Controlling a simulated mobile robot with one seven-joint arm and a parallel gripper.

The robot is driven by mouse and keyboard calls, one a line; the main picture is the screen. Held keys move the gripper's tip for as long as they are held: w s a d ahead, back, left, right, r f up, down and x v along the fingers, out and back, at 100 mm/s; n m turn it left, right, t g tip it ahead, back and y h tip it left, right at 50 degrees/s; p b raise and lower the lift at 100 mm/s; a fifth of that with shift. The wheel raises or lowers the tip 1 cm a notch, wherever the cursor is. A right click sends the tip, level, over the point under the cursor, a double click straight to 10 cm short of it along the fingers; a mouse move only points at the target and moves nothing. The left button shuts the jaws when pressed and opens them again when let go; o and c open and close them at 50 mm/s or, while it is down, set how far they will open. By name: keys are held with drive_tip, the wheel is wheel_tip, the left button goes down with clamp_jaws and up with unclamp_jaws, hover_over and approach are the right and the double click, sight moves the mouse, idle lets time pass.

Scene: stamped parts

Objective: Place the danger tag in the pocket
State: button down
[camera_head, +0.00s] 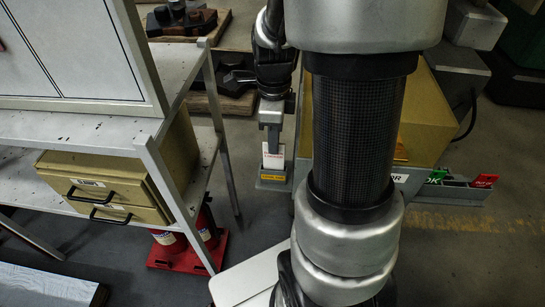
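The danger tag (273,161) is a small white card with a red line of print, upright below my gripper. My gripper (273,147) points down and its narrow fingers meet the tag's top edge; they look shut on it. The pocket (271,185) is a small grey holder with a yellow label on its front. The tag's lower edge is right at the pocket's top, and I cannot tell whether it is inside or just behind the front wall. My own arm covers the area to the right of the pocket.
A metal shelf (150,145) with a tan drawer box (105,187) stands at the left. Red cylinders (206,229) stand on the floor below.

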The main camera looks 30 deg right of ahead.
hover_over(274, 169)
drive_tip(key=shift+w+f+b, duration=0.15)
drive_tip(key=shift+f+b, duration=0.05)
drive_tip(key=shift+f, duration=0.9)
drive_tip(key=shift+w+f+b, duration=0.1)
drive_tip(key=shift+f+b, duration=0.05)
drive_tip(key=shift+f, duration=0.95)
drive_tip(key=shift+f, duration=0.2)
drive_tip(key=c, duration=2)
unclamp_jaws()
drive_tip(key=shift+r, duration=0.1)
